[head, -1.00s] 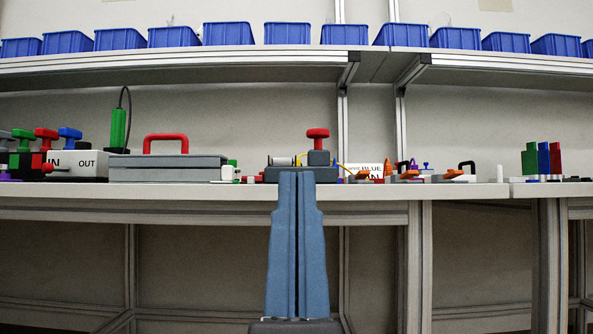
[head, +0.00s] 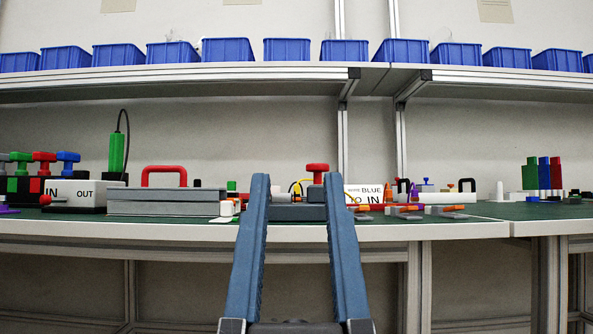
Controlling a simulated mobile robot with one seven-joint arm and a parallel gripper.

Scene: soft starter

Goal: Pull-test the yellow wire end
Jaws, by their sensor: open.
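My gripper (head: 296,178) is in the middle of the head view, pointing forward, with its two blue fingers spread wide and nothing between them. Past the fingertips, a dark grey block (head: 297,212) with a red knob (head: 317,167) stands on the bench. A thin yellow wire (head: 294,187) arcs beside the knob, seen through the gap between the fingers. A short yellow piece also shows just right of the right finger. The fingers hide parts of the block, and I cannot make out the yellow wire's end.
The green-topped bench (head: 480,211) has a white front edge. A grey case (head: 165,202) with a red handle stands left of the block. Blue bins (head: 287,49) line the shelf above.

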